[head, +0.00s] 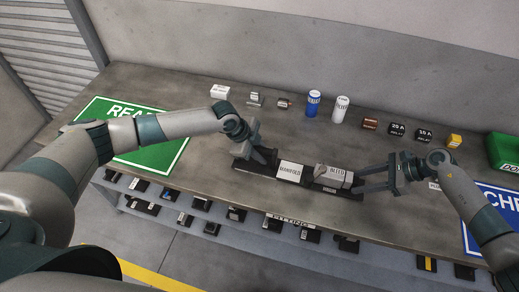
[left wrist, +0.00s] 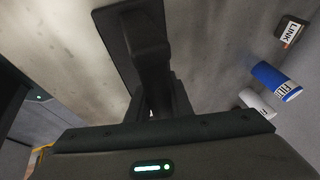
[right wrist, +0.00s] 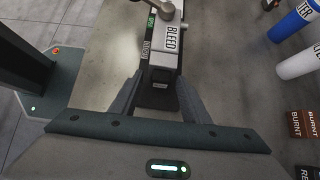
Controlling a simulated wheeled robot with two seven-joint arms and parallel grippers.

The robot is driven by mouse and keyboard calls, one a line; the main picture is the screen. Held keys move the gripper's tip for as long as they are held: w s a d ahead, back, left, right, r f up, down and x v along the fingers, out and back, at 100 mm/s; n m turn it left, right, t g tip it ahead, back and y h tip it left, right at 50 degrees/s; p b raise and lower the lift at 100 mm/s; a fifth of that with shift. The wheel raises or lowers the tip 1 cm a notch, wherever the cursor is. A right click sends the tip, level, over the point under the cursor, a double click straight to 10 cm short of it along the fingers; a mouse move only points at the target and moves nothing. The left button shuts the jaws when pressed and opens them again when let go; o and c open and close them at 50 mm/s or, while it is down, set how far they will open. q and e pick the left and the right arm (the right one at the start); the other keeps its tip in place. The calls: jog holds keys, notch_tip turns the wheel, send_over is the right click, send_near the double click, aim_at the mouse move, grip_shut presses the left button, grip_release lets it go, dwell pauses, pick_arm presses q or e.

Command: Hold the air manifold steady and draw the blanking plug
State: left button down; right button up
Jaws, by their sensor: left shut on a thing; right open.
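The air manifold (head: 290,172), a pale block labelled MANIFOLD on a dark base, lies along the bench's front. My left gripper (head: 266,160) is shut on its dark left end; in the left wrist view a black part (left wrist: 147,50) sits at the jaws. A grey block labelled BLEED (head: 335,176) forms the right part and shows in the right wrist view (right wrist: 172,42). My right gripper (head: 362,180) is open at that end. Its fingers lie either side of a dark end piece (right wrist: 159,92), perhaps the blanking plug; I cannot tell whether they touch it.
Filters, blue (head: 314,103) and white (head: 340,108), stand behind with relays (head: 397,131) and small boxes. A green sign (head: 150,155) lies left, a blue sign (head: 495,215) right. A green box (head: 504,150) stands at far right. A shelf of dark parts (head: 210,228) runs below the front edge.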

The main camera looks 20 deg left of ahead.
jog(key=shift+w, duration=0.1)
jog(key=shift+c, duration=0.3)
dwell(0.3)
grip_shut()
jog(key=shift+d+f, duration=0.1)
jog(key=shift+d, duration=0.05)
jog(key=shift+d, duration=2.8)
